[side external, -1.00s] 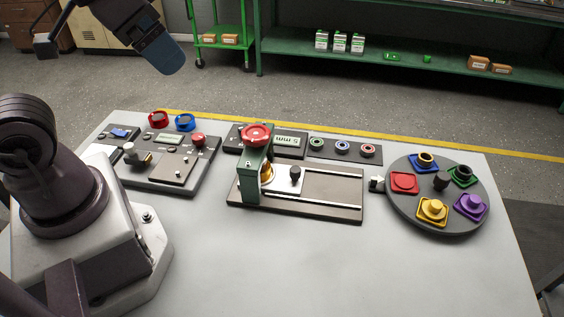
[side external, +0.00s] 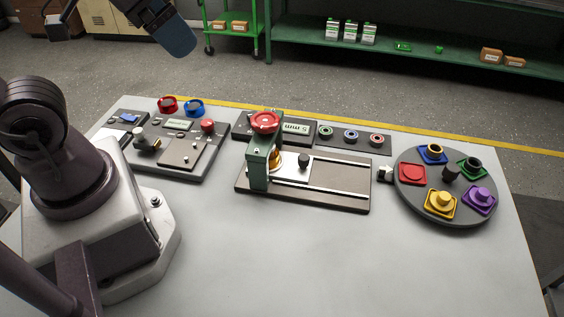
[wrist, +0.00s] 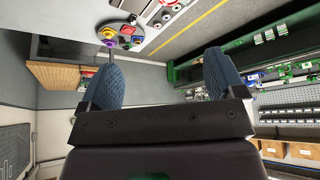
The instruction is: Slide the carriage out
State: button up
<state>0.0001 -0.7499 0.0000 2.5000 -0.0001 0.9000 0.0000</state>
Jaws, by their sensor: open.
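The carriage (side external: 289,172) is a pale metal plate with a black knob (side external: 304,160) standing on it. It sits at the left end of a dark base with two rails (side external: 340,182), partly under a green press column (side external: 259,168) topped by a red handwheel (side external: 265,121). A brass part (side external: 276,158) shows by the column; its contact with the plate is unclear. My gripper (wrist: 160,75) is open and empty in the wrist view, its blue fingers wide apart. In the side view a blue finger shows at the top left, high and well away from the carriage.
The rails right of the carriage are clear. A round turntable (side external: 410,207) with several coloured pieces stands beyond them. A control panel (side external: 190,174) lies at left, and a display (side external: 297,130) and a strip of rings (side external: 362,148) lie behind. The front table (side external: 310,265) is bare.

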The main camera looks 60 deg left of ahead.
jog(key=shift+f, duration=0.1)
jog(key=c, duration=0.4)
jog(key=shift+w+d+f+g, duration=0.1)
jog(key=shift+w+f+g, duration=0.2)
jog(key=shift+f, duration=0.15)
jog(key=shift+w+d+f+g, duration=0.1)
jog(key=shift+w+f+g, duration=0.15)
jog(key=shift+f, duration=0.2)
jog(key=shift+c, duration=1.4)
jog(key=g, duration=0.5)
send_near(304, 157)
jog(key=shift+t, duration=0.25)
jog(key=f, duration=0.9)
jog(key=shift+s+f, duration=0.2)
